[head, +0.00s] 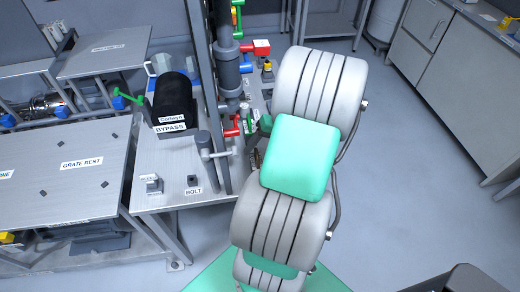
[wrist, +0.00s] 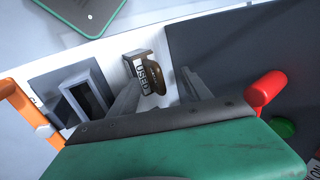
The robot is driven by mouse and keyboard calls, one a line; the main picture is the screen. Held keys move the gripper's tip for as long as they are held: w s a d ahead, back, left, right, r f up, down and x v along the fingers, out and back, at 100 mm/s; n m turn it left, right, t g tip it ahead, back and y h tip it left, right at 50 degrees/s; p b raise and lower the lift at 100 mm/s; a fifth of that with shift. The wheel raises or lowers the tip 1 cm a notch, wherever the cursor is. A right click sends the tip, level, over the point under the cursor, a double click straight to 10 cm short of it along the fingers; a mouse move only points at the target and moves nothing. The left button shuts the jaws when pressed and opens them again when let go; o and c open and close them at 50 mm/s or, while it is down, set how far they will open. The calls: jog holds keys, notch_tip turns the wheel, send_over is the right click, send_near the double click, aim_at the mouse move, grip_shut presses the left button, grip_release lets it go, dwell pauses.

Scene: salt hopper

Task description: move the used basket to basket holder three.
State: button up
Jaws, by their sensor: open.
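In the wrist view, my gripper (wrist: 160,80) is open, with its two grey fingers apart. A small piece labelled USED (wrist: 142,72), with a brown rounded part (wrist: 155,77) beside the label, shows beyond and between the fingers. It looks like the used basket or its marker; I cannot tell which. No contact with the fingers is visible. My gripper is not seen in the head view, where my arm fills the middle. I cannot make out basket holder three in either view.
Near my gripper are an orange handle (wrist: 22,112), a grey frame with a dark opening (wrist: 84,98), a red cylinder (wrist: 265,90) and a dark panel (wrist: 235,50). In the head view, a GRATE REST table (head: 90,185) and a BYPASS cylinder (head: 175,98) stand left; floor right is clear.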

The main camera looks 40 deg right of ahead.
dwell(0.3)
jog(key=p+v, duration=0.5)
jog(key=v, duration=0.1)
dwell(0.6)
jog(key=v, duration=0.7)
jog(key=shift+r, duration=0.4)
jog(key=shift+s+d, duration=0.1)
jog(key=shift+d, duration=0.05)
